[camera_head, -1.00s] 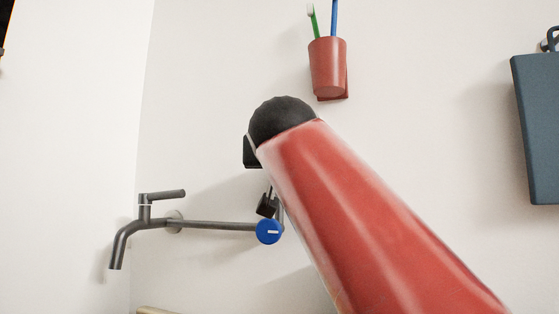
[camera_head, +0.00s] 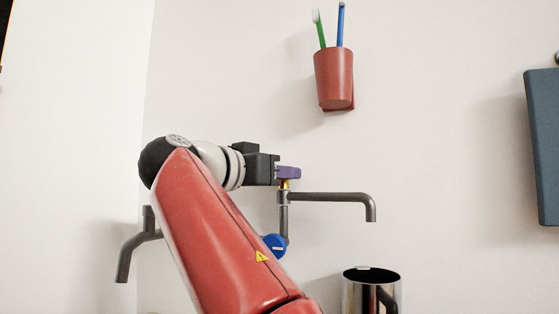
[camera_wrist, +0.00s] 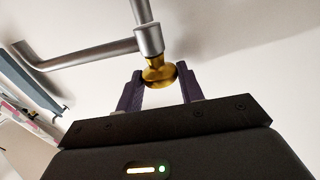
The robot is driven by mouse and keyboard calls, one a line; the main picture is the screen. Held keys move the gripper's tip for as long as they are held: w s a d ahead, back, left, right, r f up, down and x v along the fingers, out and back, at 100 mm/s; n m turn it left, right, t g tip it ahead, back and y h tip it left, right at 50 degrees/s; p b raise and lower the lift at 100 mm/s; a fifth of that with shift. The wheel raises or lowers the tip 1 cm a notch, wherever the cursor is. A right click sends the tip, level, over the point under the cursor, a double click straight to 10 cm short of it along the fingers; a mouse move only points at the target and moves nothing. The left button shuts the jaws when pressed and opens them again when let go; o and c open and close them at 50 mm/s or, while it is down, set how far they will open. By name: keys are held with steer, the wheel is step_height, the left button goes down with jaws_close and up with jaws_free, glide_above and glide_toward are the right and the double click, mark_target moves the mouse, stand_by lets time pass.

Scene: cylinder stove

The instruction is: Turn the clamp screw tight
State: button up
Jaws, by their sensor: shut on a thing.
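The clamp screw is a brass-coloured round knob (camera_wrist: 160,72) at the grey pipe joint in the wrist view. In the head view only a small yellow bit of the clamp screw (camera_head: 284,184) shows below my fingers. My gripper (camera_head: 290,173) has purple fingers and reaches in from the left, at the top of the upright pipe. In the wrist view my gripper (camera_wrist: 160,82) has one finger on each side of the knob and is shut on it. A grey pipe arm with a bent-down end (camera_head: 335,197) runs right from the joint.
A blue round knob (camera_head: 274,246) sits on the lower pipe. A metal pitcher (camera_head: 360,303) stands below the bent pipe end. A red cup (camera_head: 334,80) with two toothbrushes hangs above. A grey tap (camera_head: 130,250) is at left and a blue-grey panel (camera_head: 545,150) at right.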

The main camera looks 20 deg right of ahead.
steer(key=shift+w+a+m+g+h+p, duration=0.1)
steer(key=shift+w+m+g+h+p, duration=0.05)
steer(key=shift+m+g+h+p, duration=0.8)
steer(key=shift+g, duration=0.45)
steer(key=o, duration=0.7)
steer(key=shift+v, duration=3.85)
steer(key=shift+r, duration=0.1)
